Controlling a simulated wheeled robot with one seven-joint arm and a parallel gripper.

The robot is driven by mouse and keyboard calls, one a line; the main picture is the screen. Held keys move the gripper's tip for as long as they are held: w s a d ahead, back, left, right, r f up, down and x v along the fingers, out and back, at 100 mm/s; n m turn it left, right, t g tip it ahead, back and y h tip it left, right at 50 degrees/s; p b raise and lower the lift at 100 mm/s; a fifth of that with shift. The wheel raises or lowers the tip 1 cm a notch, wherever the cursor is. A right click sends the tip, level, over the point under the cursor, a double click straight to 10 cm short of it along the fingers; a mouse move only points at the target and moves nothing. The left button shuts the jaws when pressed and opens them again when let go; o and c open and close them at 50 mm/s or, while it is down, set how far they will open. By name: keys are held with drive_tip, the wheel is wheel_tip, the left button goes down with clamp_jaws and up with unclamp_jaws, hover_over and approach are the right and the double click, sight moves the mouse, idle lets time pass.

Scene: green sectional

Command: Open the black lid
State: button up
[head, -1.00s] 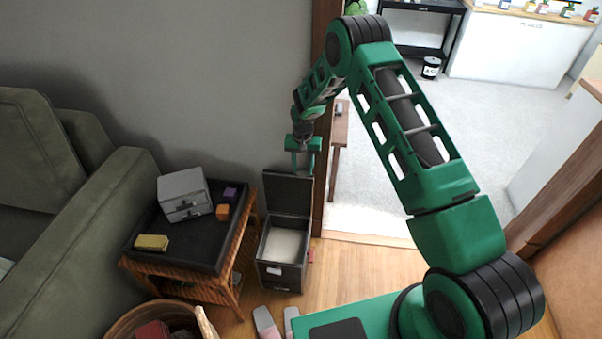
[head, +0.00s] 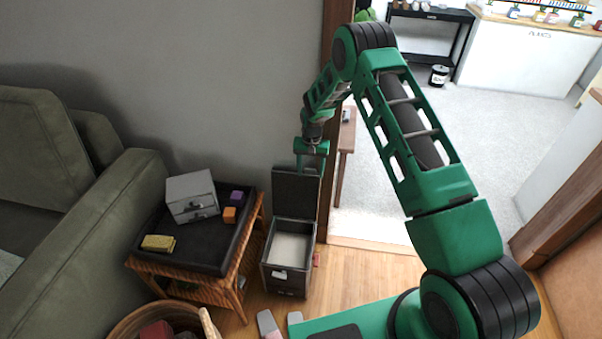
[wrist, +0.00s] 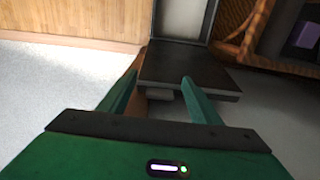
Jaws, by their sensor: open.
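The black lid (head: 296,191) stands raised, roughly upright, at the back of a small dark box (head: 284,281) on the floor. The box's pale inside shows. My gripper (head: 311,167) is open at the lid's top edge, toward its right side, pointing down. In the wrist view, the lid (wrist: 188,67) lies just beyond my gripper's spread fingers (wrist: 160,84), with the right fingertip over it in the picture. Whether a finger touches it I cannot tell. Nothing shows held between the fingers.
A wicker side table with a black top (head: 184,248) stands left of the box, carrying a small grey drawer unit (head: 191,196) and small blocks. A green sofa (head: 95,235) is farther left. A doorway opens on the right. A basket (head: 128,325) sits in front.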

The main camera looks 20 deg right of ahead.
wheel_tip(320, 180, up, 11)
drive_tip(key=shift+f, duration=0.15)
idle(0.4)
drive_tip(key=shift+a, duration=0.1)
